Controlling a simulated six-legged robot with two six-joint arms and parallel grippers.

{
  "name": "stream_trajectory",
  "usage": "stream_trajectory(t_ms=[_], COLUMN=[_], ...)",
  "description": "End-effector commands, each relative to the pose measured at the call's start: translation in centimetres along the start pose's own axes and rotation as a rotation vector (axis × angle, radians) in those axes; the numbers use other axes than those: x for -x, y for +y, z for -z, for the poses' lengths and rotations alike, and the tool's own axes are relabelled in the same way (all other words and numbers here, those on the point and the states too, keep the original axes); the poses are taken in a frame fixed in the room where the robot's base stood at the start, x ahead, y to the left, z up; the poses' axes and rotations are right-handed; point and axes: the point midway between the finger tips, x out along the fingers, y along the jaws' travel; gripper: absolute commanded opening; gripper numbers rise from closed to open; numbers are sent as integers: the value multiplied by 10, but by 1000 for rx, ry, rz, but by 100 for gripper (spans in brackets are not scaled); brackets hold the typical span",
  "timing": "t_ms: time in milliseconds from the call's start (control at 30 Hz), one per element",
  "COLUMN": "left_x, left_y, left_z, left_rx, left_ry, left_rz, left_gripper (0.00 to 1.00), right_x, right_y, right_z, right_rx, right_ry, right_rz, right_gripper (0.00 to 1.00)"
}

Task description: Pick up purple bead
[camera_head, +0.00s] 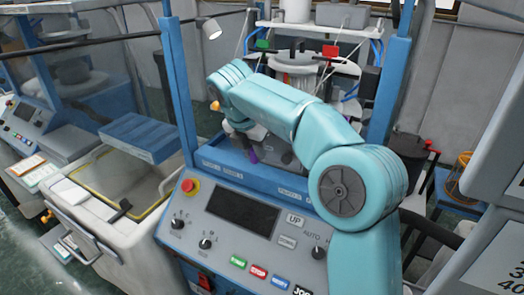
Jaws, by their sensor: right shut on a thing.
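My right arm, teal, comes in from the lower right and bends over the blue machine frame. My right gripper (251,147) points down at the arm's far end, mostly hidden by the wrist. It is shut on a small purple thing, the purple bead (253,157), which shows just below the wrist, above the machine's blue front rail. The fingertips are too small and dark to make out clearly. My left gripper is not in view.
A sloped control panel (243,250) with a red emergency button (188,185) stands in front. Blue posts (178,75) rise on both sides of the machine. A pale bin (120,215) with a blue box (140,137) is on the left. Grey cabinets (490,190) stand at the right.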

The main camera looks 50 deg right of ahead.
Motion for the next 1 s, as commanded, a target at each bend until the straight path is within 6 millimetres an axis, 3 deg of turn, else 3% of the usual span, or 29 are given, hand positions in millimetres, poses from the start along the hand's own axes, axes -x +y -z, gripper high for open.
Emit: stream_trajectory(t_ms=[33, 300, 500, 700, 1000], left_x=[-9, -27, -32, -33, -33], left_y=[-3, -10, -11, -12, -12], left_z=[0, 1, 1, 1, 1], left_rx=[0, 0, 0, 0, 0], left_ry=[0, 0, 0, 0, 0], left_rz=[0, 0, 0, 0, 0], left_gripper=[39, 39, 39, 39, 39], right_x=[2, 34, 50, 57, 58], right_y=[0, 0, 0, 0, 0], right_z=[15, 91, 126, 139, 140], right_rx=[6, 6, 2, 0, -1], right_ry=[-1, -2, -1, -2, -1], right_rz=[-4, -4, -2, -1, 0], right_gripper=[0, 0, 0, 0, 0])
